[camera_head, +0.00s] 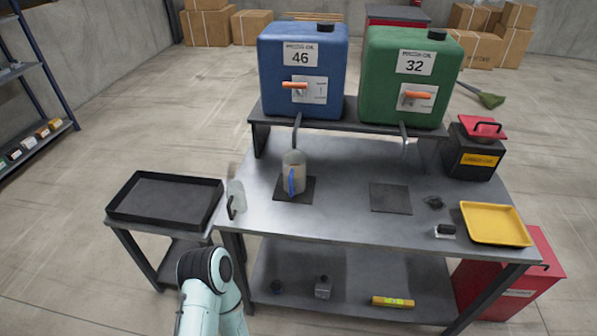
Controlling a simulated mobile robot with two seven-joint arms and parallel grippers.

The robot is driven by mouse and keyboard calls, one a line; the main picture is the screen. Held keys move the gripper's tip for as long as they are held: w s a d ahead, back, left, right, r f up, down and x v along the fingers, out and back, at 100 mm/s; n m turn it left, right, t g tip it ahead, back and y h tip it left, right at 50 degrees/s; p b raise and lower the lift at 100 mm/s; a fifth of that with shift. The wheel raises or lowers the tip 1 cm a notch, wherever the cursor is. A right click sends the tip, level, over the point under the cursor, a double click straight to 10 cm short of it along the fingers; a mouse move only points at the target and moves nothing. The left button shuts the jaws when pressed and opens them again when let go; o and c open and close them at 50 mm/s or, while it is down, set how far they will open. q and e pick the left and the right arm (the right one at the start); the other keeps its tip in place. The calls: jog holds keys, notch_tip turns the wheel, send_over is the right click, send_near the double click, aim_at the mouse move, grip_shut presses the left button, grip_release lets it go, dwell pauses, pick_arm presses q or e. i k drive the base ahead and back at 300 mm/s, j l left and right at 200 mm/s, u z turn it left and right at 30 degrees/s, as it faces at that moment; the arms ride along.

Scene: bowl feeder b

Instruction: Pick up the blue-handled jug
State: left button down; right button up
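The blue-handled jug (297,160) stands upright on a dark square mat (308,196) on the grey workbench. It is under the spout of the blue tank (302,72), and its blue handle (292,180) faces toward me. Its contents cannot be made out. One of my arms shows at the bottom left, in front of the bench and well away from the jug. Neither of my grippers is in view.
A pale object with a dark handle (239,191) is at the bench's left edge. A green tank (412,76) stands above an empty dark mat (391,199). A black tray (166,218) is at left; a yellow tray (495,224) is at right. The bench's front middle is clear.

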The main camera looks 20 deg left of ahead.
aim_at(294, 162)
jog(key=i+j, duration=0.1)
jog(key=i, duration=0.4)
jog(key=u, duration=0.4)
jog(key=i+u, duration=0.15)
jog(key=u, duration=0.7)
jog(key=i+l, duration=0.05)
